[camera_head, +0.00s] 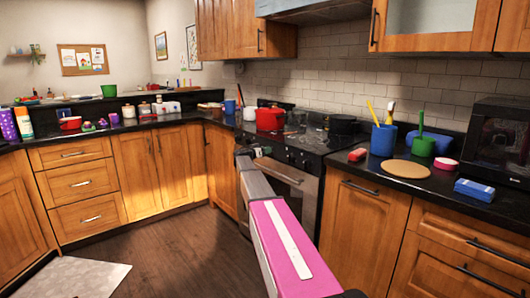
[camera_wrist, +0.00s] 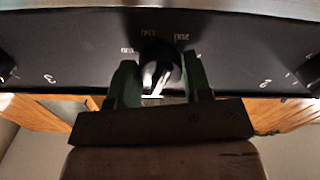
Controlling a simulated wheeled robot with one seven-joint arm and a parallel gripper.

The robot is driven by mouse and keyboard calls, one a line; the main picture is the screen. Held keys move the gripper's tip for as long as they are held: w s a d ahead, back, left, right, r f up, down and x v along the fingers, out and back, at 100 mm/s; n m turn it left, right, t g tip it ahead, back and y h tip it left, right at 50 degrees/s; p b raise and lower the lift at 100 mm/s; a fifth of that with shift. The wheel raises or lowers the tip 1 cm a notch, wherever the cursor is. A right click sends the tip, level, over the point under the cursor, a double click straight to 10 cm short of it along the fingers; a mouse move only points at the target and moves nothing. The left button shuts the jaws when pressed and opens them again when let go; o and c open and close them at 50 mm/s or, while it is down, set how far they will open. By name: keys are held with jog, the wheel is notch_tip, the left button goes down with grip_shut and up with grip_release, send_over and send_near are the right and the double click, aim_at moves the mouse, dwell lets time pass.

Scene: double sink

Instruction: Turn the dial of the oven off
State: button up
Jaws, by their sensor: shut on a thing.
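The oven (camera_head: 307,195) is a dark-fronted unit with a bar handle, set into the wooden cabinets under the stovetop. In the wrist view, its black control panel (camera_wrist: 70,55) fills the upper part. The round dark dial (camera_wrist: 160,68) has a pale pointer and printed numbers around it. My gripper (camera_wrist: 160,78) has one green finger on each side of the dial and is shut on it. In the head view, my gripper (camera_head: 254,152) is at the oven's front panel, and the dial is hidden there.
A red pot (camera_head: 270,119) stands on the stovetop. Right of it, the counter holds a blue cup (camera_head: 383,140), a green cup (camera_head: 423,146), a round board (camera_head: 403,169) and a black microwave (camera_head: 497,143). Other knobs show at the panel's sides.

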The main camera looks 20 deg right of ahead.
jog(key=n, duration=0.5)
jog(key=shift+s, duration=0.1)
jog(key=n, duration=1.5)
jog(key=shift+r, duration=0.1)
jog(key=n, duration=1.9)
jog(key=shift+n, duration=0.3)
